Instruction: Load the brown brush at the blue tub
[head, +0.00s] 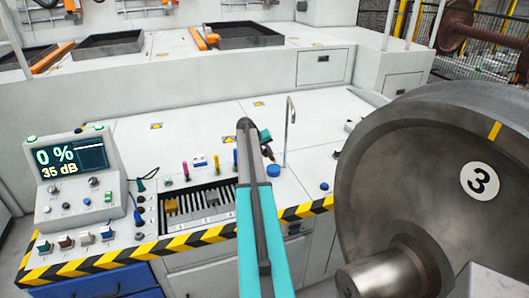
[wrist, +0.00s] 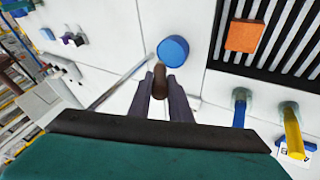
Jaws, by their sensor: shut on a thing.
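My gripper (wrist: 161,90) is shut on the brown brush (wrist: 159,76), whose rounded brown end shows between the fingers in the wrist view. In the head view the brush (head: 268,154) is a small dark shape below my gripper (head: 266,145), partly hidden. The blue tub (wrist: 173,49) is a small round blue thing on the white deck. In the wrist view it lies just beyond the brush tip. In the head view the tub (head: 273,170) is just below the brush. I cannot tell whether the brush touches it.
A thin metal post (head: 289,130) rises close to the tub. A large wheel marked 3 (head: 440,190) fills the right. A control panel (head: 72,160) stands left.

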